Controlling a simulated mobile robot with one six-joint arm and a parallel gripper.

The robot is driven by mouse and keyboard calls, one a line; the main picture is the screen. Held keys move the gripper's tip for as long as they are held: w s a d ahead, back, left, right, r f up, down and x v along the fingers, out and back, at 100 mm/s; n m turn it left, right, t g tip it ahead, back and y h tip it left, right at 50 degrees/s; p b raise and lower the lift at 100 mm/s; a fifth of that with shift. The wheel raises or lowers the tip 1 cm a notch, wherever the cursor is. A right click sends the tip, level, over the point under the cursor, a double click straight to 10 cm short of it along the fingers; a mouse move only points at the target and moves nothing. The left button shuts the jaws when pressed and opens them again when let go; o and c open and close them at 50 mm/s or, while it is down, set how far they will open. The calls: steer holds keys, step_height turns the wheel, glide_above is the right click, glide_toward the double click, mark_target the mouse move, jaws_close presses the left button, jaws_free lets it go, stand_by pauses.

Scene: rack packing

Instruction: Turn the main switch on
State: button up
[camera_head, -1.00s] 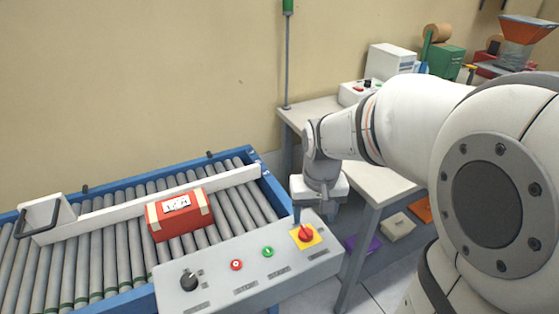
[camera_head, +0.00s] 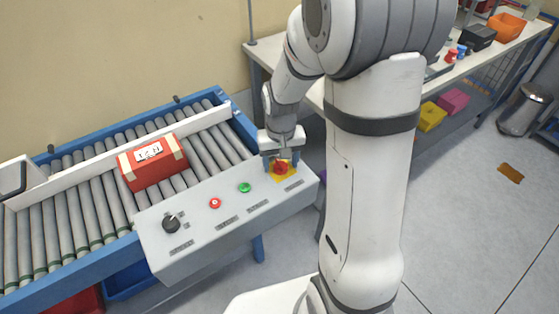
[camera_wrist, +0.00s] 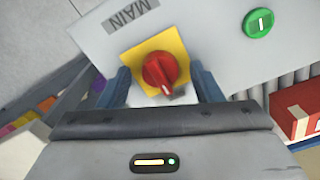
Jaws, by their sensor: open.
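The main switch is a red rotary knob (camera_head: 281,168) on a yellow square plate (camera_head: 287,177), at the right end of the grey control panel (camera_head: 190,255). In the wrist view the knob (camera_wrist: 160,69) sits on its yellow plate (camera_wrist: 133,57) beside the label "MAIN" (camera_wrist: 130,13). My gripper (camera_head: 280,165) is at the switch, pointing down at the panel. In the wrist view its two blue fingers stand apart on either side of the knob, with gaps between them and it. Whether the fingers touch the panel cannot be told.
The panel also has a green button (camera_head: 244,188), a red button (camera_head: 215,203) and a black knob (camera_head: 170,223). A red box (camera_head: 152,163) lies on the roller conveyor (camera_head: 95,200). A table (camera_head: 262,52) stands behind my arm. Floor at the right is mostly clear.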

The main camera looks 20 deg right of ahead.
steer(key=shift+c, duration=0.5)
steer(key=c, duration=0.9)
steer(key=m, duration=0.4)
steer(key=shift+b, duration=0.4)
steer(key=m, duration=0.4)
steer(key=shift+m+b, duration=0.3)
steer(key=m, duration=0.4)
steer(key=shift+m, duration=0.3)
steer(key=m, duration=0.4)
steer(key=shift+m+b, duration=0.3)
steer(key=shift+b, duration=0.1)
